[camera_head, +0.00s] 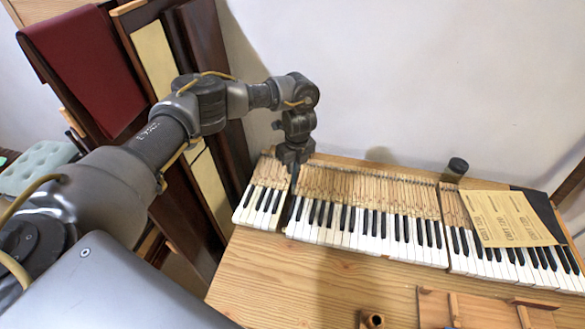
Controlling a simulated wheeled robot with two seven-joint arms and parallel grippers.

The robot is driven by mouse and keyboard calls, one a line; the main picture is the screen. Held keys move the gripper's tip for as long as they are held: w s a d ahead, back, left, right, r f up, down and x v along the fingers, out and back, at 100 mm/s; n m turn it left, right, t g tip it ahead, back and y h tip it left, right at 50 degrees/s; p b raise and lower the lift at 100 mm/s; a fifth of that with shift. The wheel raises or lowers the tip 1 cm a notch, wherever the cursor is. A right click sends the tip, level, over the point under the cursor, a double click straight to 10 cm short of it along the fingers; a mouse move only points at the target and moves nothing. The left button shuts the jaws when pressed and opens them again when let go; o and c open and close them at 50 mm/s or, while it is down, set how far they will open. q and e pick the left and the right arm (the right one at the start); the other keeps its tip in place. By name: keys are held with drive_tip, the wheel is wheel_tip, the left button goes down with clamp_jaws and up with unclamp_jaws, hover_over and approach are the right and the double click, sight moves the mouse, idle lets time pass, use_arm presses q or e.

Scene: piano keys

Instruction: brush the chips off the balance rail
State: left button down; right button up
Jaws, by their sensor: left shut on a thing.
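My left gripper (294,163) points down over the back of the keyboard, near the gap between the left and middle key groups. It is shut on a thin dark thing (294,180) that could be the brush; the jaws hide most of it. A dark gap (287,212) shows between those two groups. The balance rail lies under the wooden key levers (365,187) and is mostly hidden. I cannot make out any chips at this size. My right gripper is not in view.
Piano keys (330,235) lie along the wooden bench (290,285). Tan sandpaper sheets (505,218) cover part of the right keys. A dark cylinder (455,168) stands behind them. Wooden parts (480,308) lie at the front right. Dark panels (205,60) lean at left.

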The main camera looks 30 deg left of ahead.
use_arm(q)
drive_tip(key=shift+r+p, duration=0.1)
drive_tip(key=shift+p, duration=0.3)
drive_tip(key=shift+s+p, duration=0.4)
drive_tip(key=shift+p, duration=0.05)
drive_tip(key=shift+w, duration=0.1)
drive_tip(key=shift+w+b, duration=0.4)
drive_tip(key=shift+b, duration=0.2)
